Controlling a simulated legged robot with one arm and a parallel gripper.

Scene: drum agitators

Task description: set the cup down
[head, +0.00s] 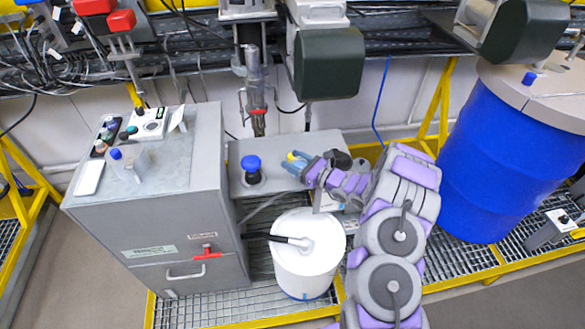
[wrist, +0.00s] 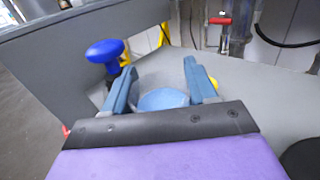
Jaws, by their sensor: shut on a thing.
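The cup (wrist: 160,92) shows in the wrist view as a pale grey, see-through vessel with a light blue area inside. My gripper (wrist: 160,78) is shut on it, with one blue finger on each side. In the head view my gripper (head: 293,163) is over the grey shelf (head: 275,182), to the right of a blue mushroom knob. The cup is hard to make out there. Whether its base touches the shelf cannot be told. A small yellow patch (wrist: 214,82) shows by the right finger.
The blue knob (head: 251,164) stands close on the left, also in the wrist view (wrist: 104,51). A grey cabinet (head: 165,225) with small items on top is further left. A white bucket (head: 305,268) stands below the shelf. A blue drum (head: 487,160) is at right.

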